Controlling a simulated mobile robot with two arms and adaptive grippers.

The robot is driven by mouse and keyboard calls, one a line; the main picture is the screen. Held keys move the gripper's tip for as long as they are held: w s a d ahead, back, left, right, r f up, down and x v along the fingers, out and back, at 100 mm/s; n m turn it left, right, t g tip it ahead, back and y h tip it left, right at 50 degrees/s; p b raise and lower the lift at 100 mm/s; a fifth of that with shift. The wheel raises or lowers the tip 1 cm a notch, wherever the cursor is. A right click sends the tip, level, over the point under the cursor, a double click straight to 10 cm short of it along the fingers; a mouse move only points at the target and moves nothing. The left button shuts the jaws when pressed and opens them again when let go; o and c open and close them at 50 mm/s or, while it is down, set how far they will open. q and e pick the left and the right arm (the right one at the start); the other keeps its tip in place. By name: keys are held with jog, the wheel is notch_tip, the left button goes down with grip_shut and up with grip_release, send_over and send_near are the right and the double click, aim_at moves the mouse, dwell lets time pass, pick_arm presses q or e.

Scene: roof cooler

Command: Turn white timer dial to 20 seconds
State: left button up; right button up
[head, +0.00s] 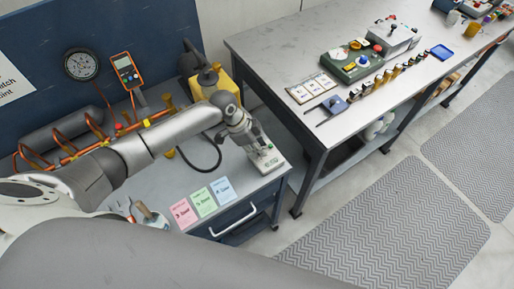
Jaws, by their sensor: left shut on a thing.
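My left gripper (260,146) reaches down to a small pale timer box (269,162) at the right end of the near grey bench. Its fingers are shut on the timer's dial on top of the box. The fingers hide most of the dial, and its mark and scale are too small to read. A little green shows on the face of the box. My right gripper is not in view.
Pink, green and blue cards (204,202) lie at the bench's front edge. Copper pipework (70,150), an orange meter (126,71) and a yellow pump (222,82) stand behind my arm. A second bench (285,52) holds a green control box (352,66).

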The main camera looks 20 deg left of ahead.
pick_arm(q)
jog(key=m+b, duration=0.1)
jog(key=m+g+b, duration=0.1)
jog(key=m+b, duration=0.1)
jog(key=shift+w+f+m, duration=0.15)
jog(key=shift+f+m, duration=0.05)
jog(key=shift+m, duration=0.1)
jog(key=m+g+b, duration=0.1)
jog(key=m+b, duration=0.2)
jog(key=shift+w+m+g, duration=0.15)
jog(key=shift+m+g, duration=0.15)
jog(key=shift+g, duration=0.1)
jog(key=m+b, duration=0.1)
jog(key=m+g+b, duration=0.1)
jog(key=m, duration=0.1)
jog(key=shift+w+d+m+y+b, duration=0.1)
jog(key=shift+d+m+y+b, duration=0.05)
jog(key=shift+m+y+b, duration=0.2)
jog(key=shift+r+m+g+y+b, duration=0.1)
jog(key=shift+m+g+y+b, duration=0.4)
jog(key=shift+m+b, duration=0.65)
jog(key=shift+m, duration=0.4)
grip_shut()
jog(key=o, duration=1)
grip_release()
jog(key=shift+w, duration=0.1)
jog(key=shift+o, duration=0.2)
jog(key=shift+r, duration=0.1)
